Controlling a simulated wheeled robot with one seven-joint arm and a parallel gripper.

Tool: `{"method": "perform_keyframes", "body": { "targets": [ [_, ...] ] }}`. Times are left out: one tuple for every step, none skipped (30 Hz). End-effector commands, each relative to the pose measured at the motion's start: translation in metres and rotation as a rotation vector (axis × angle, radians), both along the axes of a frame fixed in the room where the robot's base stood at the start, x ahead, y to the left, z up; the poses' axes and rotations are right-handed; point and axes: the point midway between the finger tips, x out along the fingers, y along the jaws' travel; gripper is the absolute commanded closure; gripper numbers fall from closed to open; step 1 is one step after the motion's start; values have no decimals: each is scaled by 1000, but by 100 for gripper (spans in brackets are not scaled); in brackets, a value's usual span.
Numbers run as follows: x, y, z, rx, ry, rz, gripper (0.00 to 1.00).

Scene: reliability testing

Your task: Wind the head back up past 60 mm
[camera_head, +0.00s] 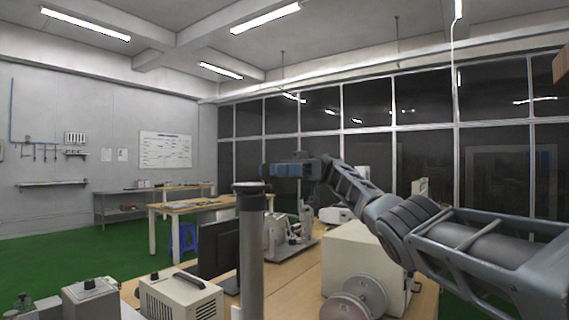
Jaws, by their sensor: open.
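My arm reaches in from the lower right, and my gripper (268,171) is at its far left end, small and dark, above the bench. The jaws are open, with nothing seen between them, though the fingers are hard to make out. Below it, a grey metal test machine (290,230) with upright parts stands on the wooden bench, clear of my gripper. I cannot make out its head, a scale or a reading. Two pale grey round discs (356,298) show in front of a beige box; I cannot tell whether they are a handwheel.
The beige box (362,255) stands on the bench (297,290) under my arm. A dark monitor (217,250) and a cream instrument case (180,297) stand left. Grey units (90,298) are at lower left. Another table (188,206) and a blue stool (184,238) are behind, with open green floor.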

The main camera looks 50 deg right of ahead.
Motion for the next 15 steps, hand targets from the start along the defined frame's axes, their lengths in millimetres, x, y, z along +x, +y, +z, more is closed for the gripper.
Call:
{"method": "perform_keyframes", "body": {
  "targets": [
    [0, -3, 5, 0, 4, -2, 55],
    [-1, -4, 5, -1, 5, -1, 55],
    [-1, -6, 4, 0, 5, -1, 55],
    [-1, -8, 4, 0, 5, -2, 55],
    [-2, -9, 4, 1, 5, -3, 55],
    [-2, -11, 4, 1, 4, -4, 55],
    [-2, -12, 3, 1, 5, -5, 55],
    [-3, -13, 3, 2, 5, -7, 55],
    [-3, -15, 3, 1, 3, -8, 55],
    [-4, -16, 2, 2, 4, -10, 55],
    [-4, -17, 2, 2, 4, -11, 55],
    [-5, -19, 1, 3, 1, -13, 55],
    [-5, -20, 1, 2, 3, -14, 55],
    [-5, -20, 0, 2, 3, -15, 55],
    [-5, -21, 0, 3, 2, -16, 55]
  ]
}}
